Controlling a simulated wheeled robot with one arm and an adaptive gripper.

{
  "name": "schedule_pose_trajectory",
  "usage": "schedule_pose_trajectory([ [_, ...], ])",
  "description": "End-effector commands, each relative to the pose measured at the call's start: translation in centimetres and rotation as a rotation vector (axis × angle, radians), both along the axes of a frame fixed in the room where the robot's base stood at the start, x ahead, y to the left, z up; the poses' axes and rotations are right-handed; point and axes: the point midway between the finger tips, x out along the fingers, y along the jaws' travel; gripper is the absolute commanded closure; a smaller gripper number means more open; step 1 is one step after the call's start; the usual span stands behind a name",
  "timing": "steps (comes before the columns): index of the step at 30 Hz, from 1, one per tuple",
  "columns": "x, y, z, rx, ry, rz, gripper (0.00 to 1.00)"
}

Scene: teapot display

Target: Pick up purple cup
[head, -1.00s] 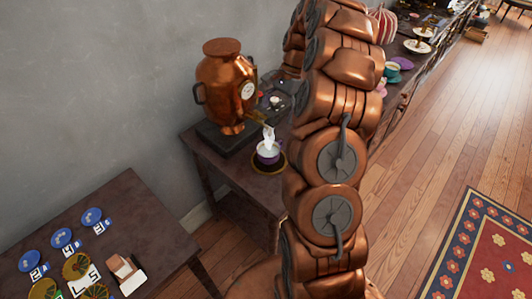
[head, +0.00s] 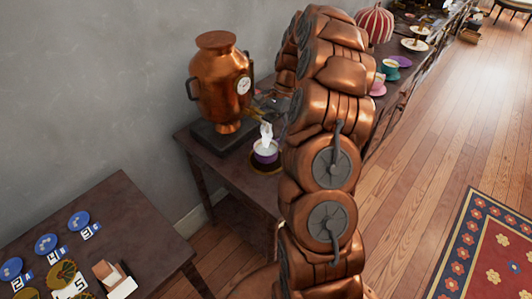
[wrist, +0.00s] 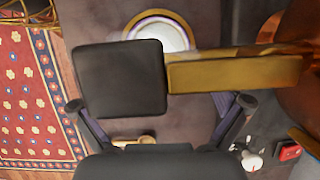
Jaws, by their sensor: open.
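The purple cup (head: 265,151) stands upright on a dark round stand with a gold rim (head: 267,171), under the spout of the copper samovar (head: 222,88). A white wisp rises from it. In the wrist view the cup (wrist: 166,36) appears from above as a pale round shape at the top, partly covered by a brass bar (wrist: 235,73) and a dark square block (wrist: 119,79). My gripper (wrist: 160,104) is open, its two fingertips spread wide with the block between them and the camera's view of the table. In the head view my arm hides the gripper.
A low table (head: 127,205) with blue and gold discs and number cards is at left. A long sideboard with cups and a striped pink vessel (head: 374,24) runs behind my arm. A red box (wrist: 289,151) shows in the wrist view.

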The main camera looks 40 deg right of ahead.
Motion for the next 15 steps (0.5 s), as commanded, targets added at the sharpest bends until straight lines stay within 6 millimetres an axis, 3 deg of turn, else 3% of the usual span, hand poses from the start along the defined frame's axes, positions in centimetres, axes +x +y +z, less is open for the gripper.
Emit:
schedule_pose_trajectory([
  [15,-0.6,1.5,-4.7,0.000,0.001,-0.001,0.00],
])
